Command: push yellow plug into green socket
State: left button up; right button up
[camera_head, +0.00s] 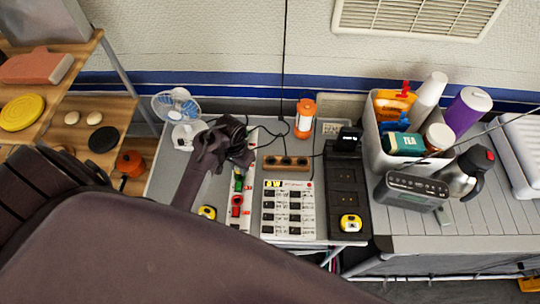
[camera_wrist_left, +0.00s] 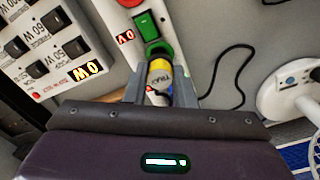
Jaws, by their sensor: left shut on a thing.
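My left gripper (camera_wrist_left: 162,82) is shut on the yellow plug (camera_wrist_left: 160,66), a short cylinder with a dark band and lettering. The plug's far end is at the green socket (camera_wrist_left: 152,48), whose green rim shows around it; I cannot tell how deep it sits. In the head view my left gripper (camera_head: 240,156) is over the upper end of the white socket strip (camera_head: 231,221), hiding the plug and green socket. A green switch (camera_wrist_left: 147,26) is beside the green socket, and a red display (camera_wrist_left: 126,37) is near it. My right gripper is not in view.
A red socket (camera_head: 236,205) lies further down the strip. A panel of switches (camera_head: 288,207) stands to the right, a white fan (camera_head: 184,135) to the left. A black cable (camera_wrist_left: 231,75) runs close to the plug. A yellow-and-black item (camera_head: 207,212) lies left of the strip.

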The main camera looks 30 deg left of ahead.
pick_arm(q)
jog(key=shift+f, duration=0.65)
jog(key=shift+f, duration=0.7)
dwell(0.8)
jog(key=o, duration=1.3)
jog(key=shift+r, duration=3.5)
